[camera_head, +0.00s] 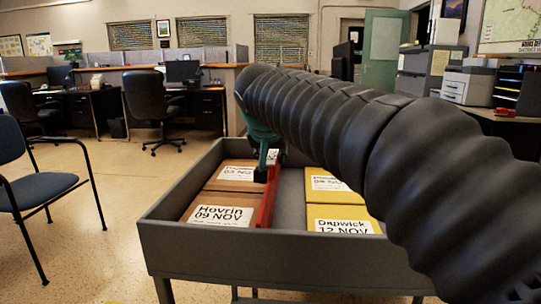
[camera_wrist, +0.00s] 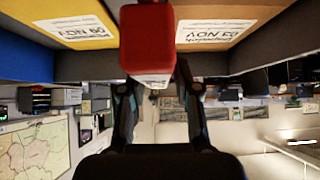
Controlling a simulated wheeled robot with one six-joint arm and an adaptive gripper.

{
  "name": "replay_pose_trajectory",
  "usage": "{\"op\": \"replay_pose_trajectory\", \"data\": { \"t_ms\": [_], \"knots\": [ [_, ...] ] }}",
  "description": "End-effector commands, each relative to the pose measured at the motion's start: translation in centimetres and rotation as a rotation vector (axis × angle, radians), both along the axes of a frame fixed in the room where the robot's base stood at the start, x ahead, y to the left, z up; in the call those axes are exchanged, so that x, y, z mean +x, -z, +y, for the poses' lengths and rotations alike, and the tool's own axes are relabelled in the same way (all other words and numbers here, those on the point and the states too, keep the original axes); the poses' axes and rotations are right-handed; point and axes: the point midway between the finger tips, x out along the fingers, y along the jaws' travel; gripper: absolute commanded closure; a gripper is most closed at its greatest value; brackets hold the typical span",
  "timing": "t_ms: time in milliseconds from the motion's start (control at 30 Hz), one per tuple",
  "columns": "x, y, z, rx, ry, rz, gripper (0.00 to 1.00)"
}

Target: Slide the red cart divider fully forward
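The red divider (camera_head: 268,198) stands upright in the grey cart (camera_head: 260,252), running front to back between two rows of boxes. Its far end has a small white label. In the wrist view, the red end of the divider (camera_wrist: 147,40) fills the top middle. My gripper (camera_head: 266,165) is at the far end of the divider, with one dark finger showing on its left side. In the wrist view, my gripper's fingers (camera_wrist: 153,80) are apart, one near each edge of the red end. Whether they press on it I cannot tell. My arm hides the cart's right side.
Brown boxes (camera_head: 222,198) lie left of the divider and yellow boxes (camera_head: 340,210) lie right of it. A blue chair (camera_head: 45,190) stands left of the cart. Desks and an office chair (camera_head: 147,97) are behind.

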Motion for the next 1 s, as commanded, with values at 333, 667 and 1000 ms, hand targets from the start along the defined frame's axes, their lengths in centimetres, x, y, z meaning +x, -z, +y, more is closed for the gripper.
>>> {"op": "replay_pose_trajectory", "data": {
  "t_ms": [333,667,1000],
  "knots": [
    [0.0,0.0,-0.3,-0.001,0.004,0.000,0.50],
    [-2.6,-2.7,0.0,0.000,0.003,-0.003,0.50],
    [-7.0,-7.1,0.7,0.000,0.001,-0.003,0.50]
  ]
}}
